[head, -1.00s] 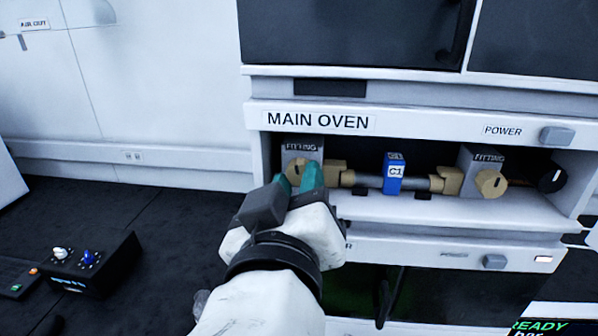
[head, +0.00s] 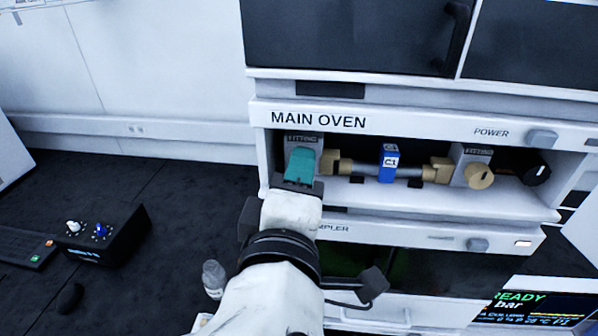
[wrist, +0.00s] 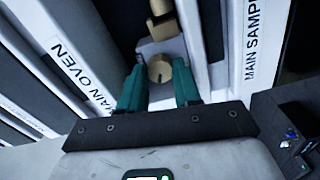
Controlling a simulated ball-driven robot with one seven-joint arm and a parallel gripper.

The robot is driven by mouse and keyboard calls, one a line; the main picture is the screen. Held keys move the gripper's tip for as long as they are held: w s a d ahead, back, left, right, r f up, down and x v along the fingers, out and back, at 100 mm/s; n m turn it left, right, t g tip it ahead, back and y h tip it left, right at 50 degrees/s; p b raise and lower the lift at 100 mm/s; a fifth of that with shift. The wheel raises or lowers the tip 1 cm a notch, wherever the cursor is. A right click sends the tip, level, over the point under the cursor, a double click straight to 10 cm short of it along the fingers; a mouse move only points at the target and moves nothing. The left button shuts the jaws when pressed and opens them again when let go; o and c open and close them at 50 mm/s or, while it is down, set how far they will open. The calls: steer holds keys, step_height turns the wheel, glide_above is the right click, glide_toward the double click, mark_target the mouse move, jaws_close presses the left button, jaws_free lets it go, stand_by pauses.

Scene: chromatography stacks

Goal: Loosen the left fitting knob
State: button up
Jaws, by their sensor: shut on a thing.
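The left fitting knob (wrist: 160,69) is tan and round with a slot in its face. In the wrist view it sits between the two green fingertips of my gripper (wrist: 160,80), which is shut on it. In the head view my gripper (head: 303,160) covers the knob, and one green finger hides the other. The left grey fitting block (head: 303,139) stands behind it, inside the bay under the MAIN OVEN label. A tube with a blue C1 tag (head: 389,163) runs from its tan connector to the right fitting.
The right fitting knob (head: 479,175) and a black knob (head: 537,174) are at the bay's right. The bay's white shelf edge (head: 430,201) runs below. A black box with knobs (head: 104,240) and a clear bottle (head: 213,275) stand at lower left.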

steer(key=shift+n, duration=5)
steer(key=o, duration=1.1)
steer(key=shift+c, duration=0.2)
steer(key=s+b, duration=0.2)
steer(key=s, duration=0.8)
steer(key=shift+s+a, duration=0.25)
steer(key=shift+s, duration=0.15)
steer(key=shift+s, duration=0.1)
